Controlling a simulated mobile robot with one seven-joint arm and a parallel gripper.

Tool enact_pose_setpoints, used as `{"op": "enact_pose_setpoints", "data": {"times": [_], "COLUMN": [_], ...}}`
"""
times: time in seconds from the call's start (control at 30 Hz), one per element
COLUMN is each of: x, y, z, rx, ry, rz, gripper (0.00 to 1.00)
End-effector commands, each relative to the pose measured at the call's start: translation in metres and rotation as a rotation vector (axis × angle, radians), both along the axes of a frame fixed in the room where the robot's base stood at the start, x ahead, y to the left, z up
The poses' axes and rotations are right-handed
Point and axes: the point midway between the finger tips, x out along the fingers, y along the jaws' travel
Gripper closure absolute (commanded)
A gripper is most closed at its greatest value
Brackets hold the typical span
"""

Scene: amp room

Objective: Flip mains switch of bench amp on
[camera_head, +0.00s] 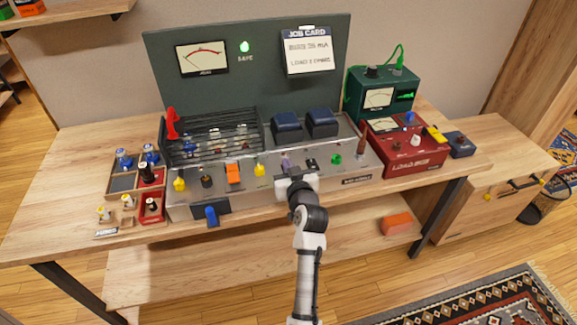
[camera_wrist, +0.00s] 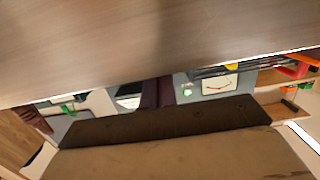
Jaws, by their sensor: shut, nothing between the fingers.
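The bench amp (camera_head: 350,179) is a long grey metal chassis on the workbench, with a dark green back panel (camera_head: 237,85). Its top carries a row of coloured controls: yellow knobs, an orange block (camera_head: 233,172), a small black switch-like part (camera_head: 311,163) and a green knob (camera_head: 335,159). I cannot tell for sure which is the mains switch. My gripper (camera_head: 286,162) is over the chassis's front edge, pointing at the control row between the yellow knob and the black part. Its purple-brown fingers are shut and empty, showing also in the wrist view (camera_wrist: 157,93). Contact with a control cannot be told.
A black slatted cage (camera_head: 212,135) with a red lever stands behind the controls, beside two dark blue transformers (camera_head: 286,127). Red (camera_head: 405,148) and green meter boxes stand right, small parts trays left. A green SAFE lamp glows.

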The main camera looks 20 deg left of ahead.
Motion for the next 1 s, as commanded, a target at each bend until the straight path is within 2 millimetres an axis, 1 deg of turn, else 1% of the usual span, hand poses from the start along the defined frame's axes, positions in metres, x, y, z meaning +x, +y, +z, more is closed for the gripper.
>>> {"op": "enact_pose_setpoints", "data": {"times": [0.03, 0.1, 0.2, 0.37, 0.43, 0.57, 0.67, 0.7, 0.73, 0.77, 1.0], "x": [0.001, 0.003, 0.003, 0.003, 0.003, 0.007, 0.011, 0.014, 0.012, 0.005, -0.035], "y": [0.000, 0.000, 0.001, 0.001, 0.002, 0.005, 0.009, 0.011, 0.010, 0.004, -0.022], "z": [-0.006, -0.011, -0.006, -0.005, -0.002, 0.013, 0.033, 0.042, 0.040, 0.035, 0.053], "rx": [0.000, 0.001, 0.000, -0.001, 0.000, 0.000, 0.001, 0.001, 0.000, -0.001, 0.001], "ry": [-0.001, 0.000, 0.000, 0.001, 0.000, -0.001, 0.000, -0.002, 0.000, -0.002, -0.002], "rz": [-0.001, -0.003, -0.001, -0.001, -0.001, -0.001, -0.002, -0.002, -0.003, -0.004, -0.004], "gripper": [1.00, 1.00, 1.00, 1.00, 1.00, 1.00, 1.00, 1.00, 1.00, 1.00, 1.00]}}
